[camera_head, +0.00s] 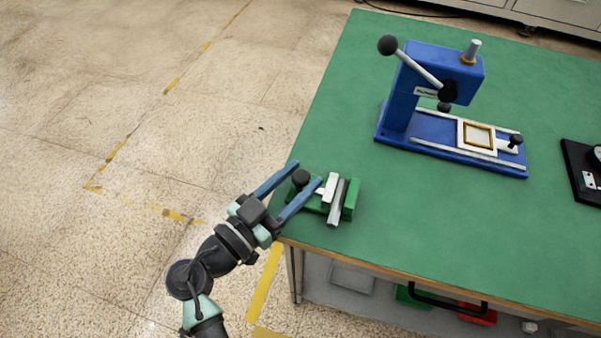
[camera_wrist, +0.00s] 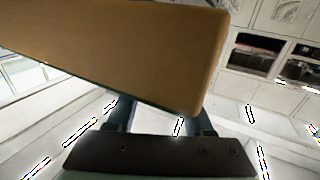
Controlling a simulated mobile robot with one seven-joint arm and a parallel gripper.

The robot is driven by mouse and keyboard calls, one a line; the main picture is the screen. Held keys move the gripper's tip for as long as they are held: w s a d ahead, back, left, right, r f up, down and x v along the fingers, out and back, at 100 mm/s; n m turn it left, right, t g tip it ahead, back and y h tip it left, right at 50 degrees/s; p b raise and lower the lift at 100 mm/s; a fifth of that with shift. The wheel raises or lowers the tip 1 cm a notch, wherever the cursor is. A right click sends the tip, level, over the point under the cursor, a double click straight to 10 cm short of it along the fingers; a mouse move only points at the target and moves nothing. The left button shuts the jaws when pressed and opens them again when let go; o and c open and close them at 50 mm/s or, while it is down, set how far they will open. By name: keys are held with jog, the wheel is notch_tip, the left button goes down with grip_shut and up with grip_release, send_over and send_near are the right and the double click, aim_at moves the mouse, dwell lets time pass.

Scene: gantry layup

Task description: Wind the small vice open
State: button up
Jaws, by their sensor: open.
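The small vice (camera_head: 349,201) has a green body and pale metal jaws, and sits near the left front corner of the green bench in the head view. A grey bar (camera_head: 336,203) lies at its jaws; I cannot tell whether it is clamped. The vice's round black knob (camera_head: 300,178) faces left. My gripper (camera_head: 308,171) is open, its two blue fingers reaching in from the lower left, one on each side of the knob in the picture. Contact with the knob cannot be made out. In the wrist view, a brown slab hides the fingertips and no vice shows.
The green bench top (camera_head: 420,225) is clear to the right of the vice. A blue press (camera_head: 405,100) with a ball-ended lever stands farther back. A black device (camera_head: 582,172) is at the right edge. A black handle (camera_head: 445,300) shows below the bench's front edge.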

jog(key=shift+w+d, duration=0.25)
jog(key=shift+w, duration=0.1)
jog(key=shift+c, duration=0.4)
grip_shut()
